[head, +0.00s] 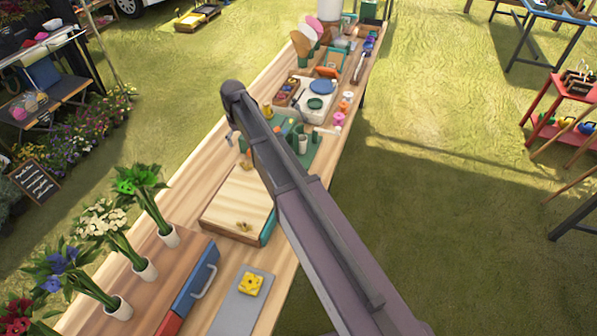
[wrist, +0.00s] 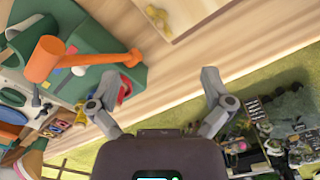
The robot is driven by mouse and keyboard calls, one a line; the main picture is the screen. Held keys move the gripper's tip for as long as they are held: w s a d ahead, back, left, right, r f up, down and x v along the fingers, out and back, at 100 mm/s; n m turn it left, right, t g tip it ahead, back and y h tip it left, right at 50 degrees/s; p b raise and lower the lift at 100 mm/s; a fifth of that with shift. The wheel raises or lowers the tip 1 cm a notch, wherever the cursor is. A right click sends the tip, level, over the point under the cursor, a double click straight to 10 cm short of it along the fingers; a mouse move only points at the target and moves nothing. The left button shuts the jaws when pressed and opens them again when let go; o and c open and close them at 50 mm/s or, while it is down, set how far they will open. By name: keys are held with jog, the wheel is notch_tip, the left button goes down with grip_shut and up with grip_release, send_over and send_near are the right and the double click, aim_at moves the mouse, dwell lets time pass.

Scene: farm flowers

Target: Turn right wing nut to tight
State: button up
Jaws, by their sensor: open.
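A pale wooden board (head: 232,205) on a teal-edged box lies on the long table, with two small brass wing nuts, one farther (head: 247,196) and one nearer (head: 243,226). In the wrist view, part of the board (wrist: 190,12) shows at the top edge with one wing nut (wrist: 157,16) on it; I cannot tell which one. My gripper (wrist: 160,82) is open and empty, its two fingers spread over the table edge, apart from the board.
An orange mallet-like tool (wrist: 82,59) lies by a green holder (wrist: 108,82), close to the left finger. A grey plate with a yellow piece (head: 251,284), a blue drawer front (head: 195,277) and potted flowers (head: 146,268) stand nearer. Grass lies right of the table.

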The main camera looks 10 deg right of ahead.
jog(key=s+d, duration=0.7)
jog(key=s, duration=0.3)
jog(key=s+d+m+h, duration=0.1)
jog(key=s+d, duration=0.6)
jog(key=s, duration=0.4)
jog(key=shift+s+d+r+m, duration=0.15)
jog(key=shift+d+m, duration=0.1)
jog(key=shift+m, duration=0.05)
jog(key=shift+s+d+m+y, duration=0.15)
jog(key=shift+s+d+m, duration=0.25)
jog(key=shift+s, duration=0.3)
jog(key=shift+s+d+m+y, duration=0.25)
jog(key=shift+s+m, duration=0.2)
jog(key=shift+s, duration=0.25)
jog(key=shift+s+d+m+y, duration=0.1)
jog(key=shift+s+d+m, duration=0.3)
jog(key=shift+s, duration=0.3)
